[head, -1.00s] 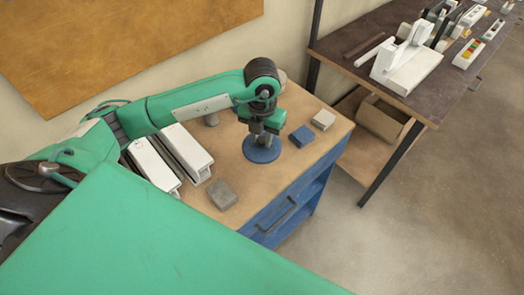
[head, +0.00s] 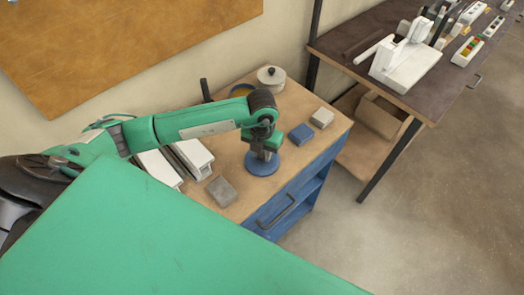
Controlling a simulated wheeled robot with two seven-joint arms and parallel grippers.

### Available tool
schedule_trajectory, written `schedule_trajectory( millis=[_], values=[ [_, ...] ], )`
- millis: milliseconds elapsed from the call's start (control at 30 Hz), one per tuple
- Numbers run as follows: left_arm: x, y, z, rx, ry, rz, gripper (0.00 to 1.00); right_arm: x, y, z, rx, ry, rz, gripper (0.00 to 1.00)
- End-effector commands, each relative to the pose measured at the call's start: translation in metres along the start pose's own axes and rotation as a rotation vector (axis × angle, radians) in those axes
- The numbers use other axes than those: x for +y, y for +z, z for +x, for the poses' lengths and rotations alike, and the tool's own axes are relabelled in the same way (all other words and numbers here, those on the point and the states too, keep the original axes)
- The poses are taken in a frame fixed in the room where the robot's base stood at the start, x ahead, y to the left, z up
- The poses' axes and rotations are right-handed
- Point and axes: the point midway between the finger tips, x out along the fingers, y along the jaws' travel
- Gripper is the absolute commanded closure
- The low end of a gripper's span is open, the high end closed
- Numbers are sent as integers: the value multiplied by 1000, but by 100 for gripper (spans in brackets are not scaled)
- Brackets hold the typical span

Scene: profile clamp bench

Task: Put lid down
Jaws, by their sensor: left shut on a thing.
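My left gripper (head: 264,152) is shut on a round blue lid (head: 262,165), gripping it from above at its middle. The lid is level, at the front part of the wooden bench top (head: 265,195), between a grey block and a blue block. I cannot tell whether its underside touches the top or is just above it. My right gripper is not in view.
A blue block (head: 301,134) and a pale block (head: 322,118) lie right of the lid. A grey block (head: 222,190) and white profiles (head: 193,157) lie left.

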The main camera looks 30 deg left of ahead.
Motion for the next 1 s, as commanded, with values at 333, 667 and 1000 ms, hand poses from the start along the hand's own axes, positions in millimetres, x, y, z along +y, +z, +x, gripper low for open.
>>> schedule_trajectory(
  millis=[333,667,1000],
  values=[
    [0,0,1,0,0,0,52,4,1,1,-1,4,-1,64],
    [0,1,-22,-5,-1,1,52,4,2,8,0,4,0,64],
    [0,1,-95,-5,-1,1,52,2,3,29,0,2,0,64]
  ],
)
